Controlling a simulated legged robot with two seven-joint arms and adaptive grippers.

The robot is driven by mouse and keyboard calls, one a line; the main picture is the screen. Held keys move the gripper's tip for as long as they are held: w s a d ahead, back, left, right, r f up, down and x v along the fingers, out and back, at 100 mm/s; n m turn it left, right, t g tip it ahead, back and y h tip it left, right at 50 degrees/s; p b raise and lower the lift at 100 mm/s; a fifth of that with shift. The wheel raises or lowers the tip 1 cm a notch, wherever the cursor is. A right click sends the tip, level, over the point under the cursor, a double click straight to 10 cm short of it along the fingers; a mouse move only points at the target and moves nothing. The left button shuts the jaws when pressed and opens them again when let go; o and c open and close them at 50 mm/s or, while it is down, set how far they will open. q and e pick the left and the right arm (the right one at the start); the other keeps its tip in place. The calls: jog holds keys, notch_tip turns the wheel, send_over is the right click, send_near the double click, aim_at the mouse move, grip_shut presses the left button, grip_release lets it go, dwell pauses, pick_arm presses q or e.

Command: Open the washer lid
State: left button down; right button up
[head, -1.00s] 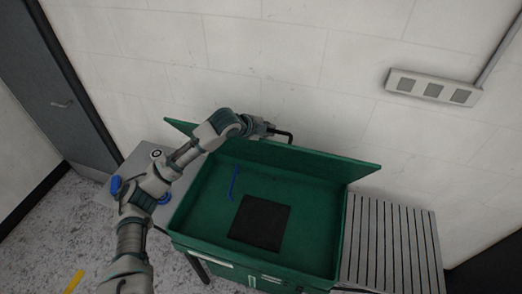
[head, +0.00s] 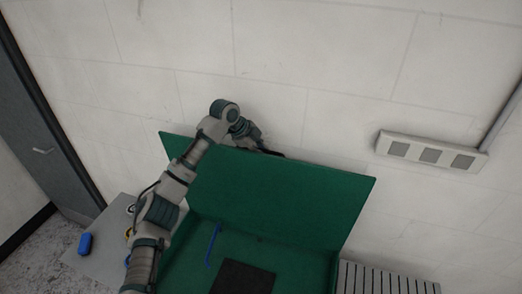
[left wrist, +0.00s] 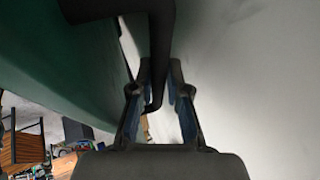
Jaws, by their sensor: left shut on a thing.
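The washer is a green open-topped tub (head: 300,268) with a wide green lid (head: 285,195) hinged along its back. The lid stands up, its inner face toward me and its top edge near the wall. My left arm reaches over the tub's left side to the lid's top edge. My left gripper (head: 268,151) is there, partly hidden behind the edge. In the left wrist view, its fingers (left wrist: 160,95) are closed around a black bar-like handle (left wrist: 160,50) beside the green lid (left wrist: 60,60). My right gripper is not in view.
A blue brush-like tube (head: 213,243) and a dark square mat (head: 243,278) are in the tub. A grey side table with a blue item (head: 85,243) stands left. A slatted surface (head: 385,279) lies right. The wall with an outlet strip (head: 430,152) is close behind.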

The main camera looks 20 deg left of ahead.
pick_arm(q)
jog(key=shift+f, duration=0.25)
jog(key=c, duration=1.2)
grip_release()
jog(key=shift+w+d+f, duration=0.2)
jog(key=shift+w+f, duration=0.1)
jog(key=shift+w, duration=0.35)
jog(key=v, duration=1.2)
jog(key=shift+w+r, duration=0.1)
jog(key=shift+w, duration=0.15)
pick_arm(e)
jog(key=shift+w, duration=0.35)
